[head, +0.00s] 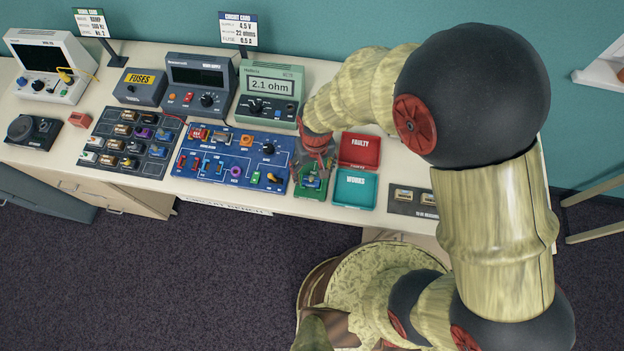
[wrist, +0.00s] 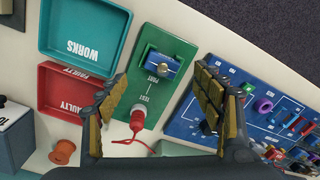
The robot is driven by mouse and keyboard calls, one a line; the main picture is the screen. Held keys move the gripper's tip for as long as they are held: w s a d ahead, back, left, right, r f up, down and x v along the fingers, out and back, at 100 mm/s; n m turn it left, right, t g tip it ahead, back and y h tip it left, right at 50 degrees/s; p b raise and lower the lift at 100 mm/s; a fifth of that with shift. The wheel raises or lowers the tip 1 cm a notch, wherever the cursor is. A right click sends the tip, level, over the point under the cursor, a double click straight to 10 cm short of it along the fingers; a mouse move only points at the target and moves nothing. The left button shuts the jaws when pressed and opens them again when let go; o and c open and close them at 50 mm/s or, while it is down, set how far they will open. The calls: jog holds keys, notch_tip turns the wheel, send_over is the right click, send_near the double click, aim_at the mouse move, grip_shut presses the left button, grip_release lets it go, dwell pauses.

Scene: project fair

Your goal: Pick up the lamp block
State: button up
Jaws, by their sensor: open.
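A small block with a blue side and a pale top (wrist: 163,62) sits on the green test port board (wrist: 186,52). It may be the lamp block, but no label on it is readable. In the head view it shows small and partly hidden on the green board (head: 311,191), below my gripper (head: 316,163). In the wrist view my gripper (wrist: 161,76) is open and empty, with one finger on each side of the board's area. The block lies between the fingertip lines, just beyond them. I cannot tell the height gap.
A red plug (wrist: 137,120) with a lead stands on the board between the fingers. The red FAULTY tray (head: 360,138) and teal WORKS tray (head: 367,173) are right of the board. The blue circuit board (head: 213,178) with several parts is close on the left. A meter (head: 248,85) stands behind.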

aim_at(312, 176)
jog(key=f, duration=0.4)
jog(key=shift+s+a+f, duration=0.1)
jog(key=shift+a+f, duration=0.1)
jog(key=shift+f, duration=0.15)
jog(key=shift+c, duration=0.5)
jog(key=c, duration=1.3)
jog(key=shift+r, duration=0.15)
